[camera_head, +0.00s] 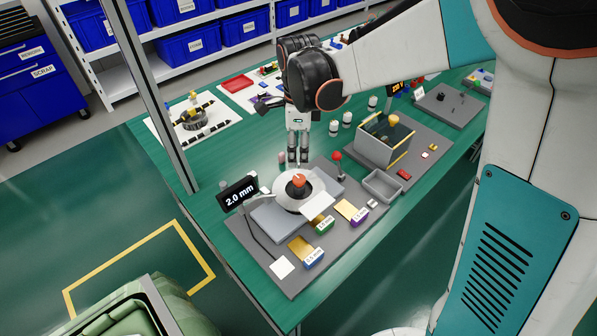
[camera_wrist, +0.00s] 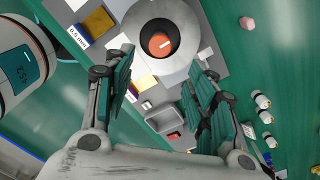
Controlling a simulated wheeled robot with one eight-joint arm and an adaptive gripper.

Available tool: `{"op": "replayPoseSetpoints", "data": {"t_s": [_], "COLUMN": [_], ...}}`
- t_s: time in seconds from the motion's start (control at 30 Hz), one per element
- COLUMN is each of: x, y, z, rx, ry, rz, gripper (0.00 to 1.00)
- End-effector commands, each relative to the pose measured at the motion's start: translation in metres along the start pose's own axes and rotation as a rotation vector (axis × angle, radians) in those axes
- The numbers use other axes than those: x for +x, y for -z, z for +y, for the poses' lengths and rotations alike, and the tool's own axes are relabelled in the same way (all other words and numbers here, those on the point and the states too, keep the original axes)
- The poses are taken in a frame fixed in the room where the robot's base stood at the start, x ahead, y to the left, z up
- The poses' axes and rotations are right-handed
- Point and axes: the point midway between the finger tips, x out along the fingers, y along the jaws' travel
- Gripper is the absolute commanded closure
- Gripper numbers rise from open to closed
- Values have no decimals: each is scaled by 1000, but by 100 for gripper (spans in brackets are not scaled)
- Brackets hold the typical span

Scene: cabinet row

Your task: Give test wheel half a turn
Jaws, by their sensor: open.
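A round pale wheel (camera_head: 285,203) with a dark hub and an orange-red knob (camera_head: 297,180) stands on the grey station board. I take it for the test wheel. In the wrist view the wheel (camera_wrist: 184,18) shows at the top, with the knob (camera_wrist: 160,44) between my fingers. My gripper (camera_head: 298,161) points down, apparently above and just behind the wheel in the head view. Its fingers are spread with nothing between them, also in the wrist view (camera_wrist: 158,68). I see no contact with the wheel or knob.
A black display reading 2.0 mm (camera_head: 238,192) stands left of the wheel. A red-topped lever (camera_head: 337,157) is close on its right. A metal post (camera_head: 160,100) rises at left.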

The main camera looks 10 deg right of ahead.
Motion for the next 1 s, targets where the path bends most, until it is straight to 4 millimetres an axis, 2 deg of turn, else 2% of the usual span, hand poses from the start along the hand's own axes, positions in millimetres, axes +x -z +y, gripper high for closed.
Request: {"op": "replayPoseSetpoints", "data": {"t_s": [0.03,0.2,0.5,0.7,0.97,1.0], "x": [14,48,93,102,103,103], "y": [0,0,0,0,0,0], "z": [0,0,0,0,0,0], "rx": [0,-1,-1,-2,-2,-2], "ry": [0,1,1,1,1,1], "rz": [0,0,0,0,0,0], "gripper": [49,49,49,49,49,56]}}
